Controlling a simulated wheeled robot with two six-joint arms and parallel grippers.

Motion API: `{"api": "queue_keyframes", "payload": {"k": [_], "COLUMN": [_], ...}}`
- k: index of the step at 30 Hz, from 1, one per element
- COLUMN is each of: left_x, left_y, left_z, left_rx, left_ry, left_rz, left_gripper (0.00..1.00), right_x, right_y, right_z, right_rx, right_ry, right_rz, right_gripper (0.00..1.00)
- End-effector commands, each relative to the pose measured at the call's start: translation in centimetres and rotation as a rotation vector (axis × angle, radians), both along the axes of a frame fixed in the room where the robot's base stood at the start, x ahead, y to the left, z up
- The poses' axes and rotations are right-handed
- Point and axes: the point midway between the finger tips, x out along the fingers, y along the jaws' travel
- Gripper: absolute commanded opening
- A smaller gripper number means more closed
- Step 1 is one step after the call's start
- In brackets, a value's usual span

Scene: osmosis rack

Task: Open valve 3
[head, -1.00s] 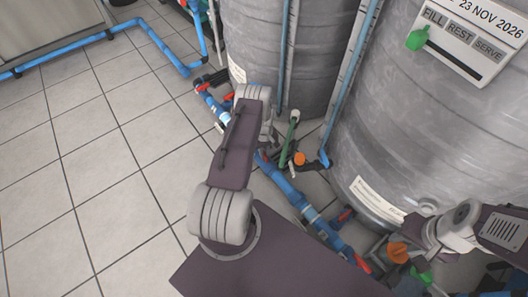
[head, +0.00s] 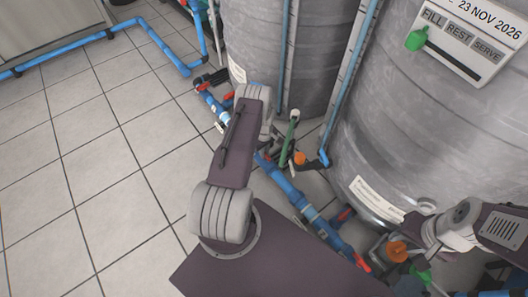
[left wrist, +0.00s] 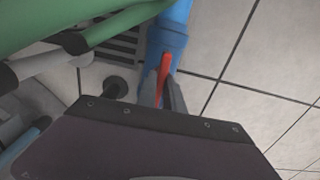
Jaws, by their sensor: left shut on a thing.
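In the left wrist view, the red valve handle (left wrist: 164,76) stands on a blue pipe (left wrist: 168,35). My left gripper (left wrist: 166,84) is shut on this handle, with its dark fingers around it. In the head view, my left arm reaches toward the blue pipe (head: 217,108) in front of the tanks, and its own links hide the gripper. Another red handle (head: 362,262) shows lower down the pipe line. No valve number is readable. My right arm shows at the right edge, but I cannot make out its gripper.
Two large grey tanks (head: 400,120) stand close behind the pipes. An orange knob (head: 300,158) and a green pipe (head: 287,145) crowd the gap between them. A status board (head: 465,35) hangs on the right tank.

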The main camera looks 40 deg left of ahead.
Motion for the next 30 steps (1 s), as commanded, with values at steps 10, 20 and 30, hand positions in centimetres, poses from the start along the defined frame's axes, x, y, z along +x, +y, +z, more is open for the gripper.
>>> {"api": "queue_keyframes", "payload": {"k": [10, 20, 30], "left_x": [0.0, 0.0, 0.0], "left_y": [0.0, 0.0, 0.0], "left_z": [0.0, 2.0, 9.0], "left_rx": [-0.001, 0.0, -0.001], "left_ry": [0.0, 0.0, 0.001], "left_rz": [0.001, 0.0, 0.001], "left_gripper": [0.34, 0.34, 0.34], "right_x": [0.0, 0.0, 0.0], "right_y": [0.0, 0.0, 0.0], "right_z": [0.0, 1.6, 6.4], "right_rx": [0.0, 0.0, 0.0], "right_ry": [0.0, 0.0, 0.0], "right_rz": [0.0, 0.0, 0.0], "right_gripper": [0.34, 0.34, 0.34]}}
